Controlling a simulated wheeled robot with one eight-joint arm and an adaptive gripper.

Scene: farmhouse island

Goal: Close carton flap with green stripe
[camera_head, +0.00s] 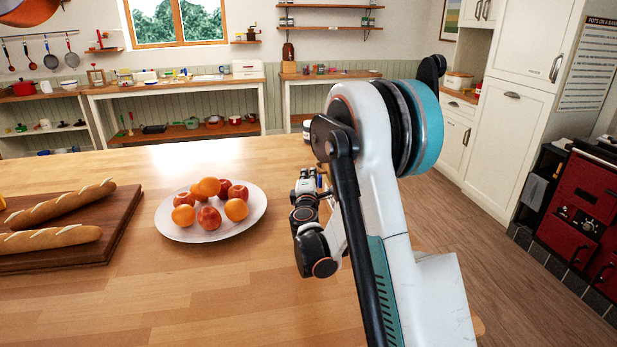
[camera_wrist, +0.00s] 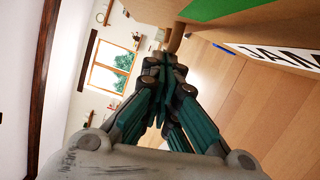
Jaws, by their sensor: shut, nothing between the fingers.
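In the wrist view my gripper (camera_wrist: 165,62) is shut and empty, with its fingertips pointing away from the camera. A cardboard piece with a green stripe (camera_wrist: 222,8) crosses the top of that view. Its brown edge comes down close to my fingertips; I cannot tell whether they touch. A white panel lettered "JAM" (camera_wrist: 285,55) shows at the upper right, with a thin blue stripe (camera_wrist: 229,48) beside it. Most of the carton is out of frame. In the head view my gripper (camera_head: 307,178) is small beside my arm, which hides most of the carton.
A white plate (camera_head: 178,232) of apples and oranges lies on the wooden island (camera_head: 190,300), left of my gripper. A cutting board (camera_head: 118,235) with two baguettes lies farther left. The island's front middle is clear. A red stove (camera_head: 583,205) stands far right.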

